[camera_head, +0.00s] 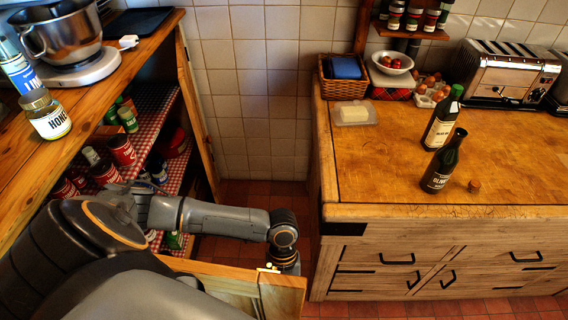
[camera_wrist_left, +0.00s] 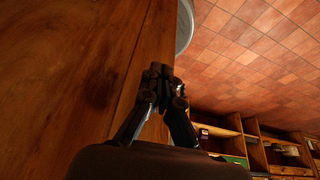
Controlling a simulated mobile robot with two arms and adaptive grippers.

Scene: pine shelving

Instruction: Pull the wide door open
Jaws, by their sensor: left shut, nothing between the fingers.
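A pine door (camera_head: 232,281) of the left cupboard stands swung out at the bottom of the head view, its top edge and free end showing. I take it to be the wide door. My left arm reaches over the cupboard front to this door's free end; the fingers are hidden there. In the left wrist view, my left gripper (camera_wrist_left: 160,76) is shut and empty, its fingertips close to the edge of a wooden panel (camera_wrist_left: 75,75), probably this door. I cannot tell whether they touch it. My right gripper is not in view.
A second pine door (camera_head: 197,110) stands open at the cupboard's far end. Cans and jars fill the checked shelves (camera_head: 150,104). A honey jar (camera_head: 45,114) stands near the cupboard top's edge. The wooden counter (camera_head: 400,150) is across a tiled floor gap (camera_head: 262,192).

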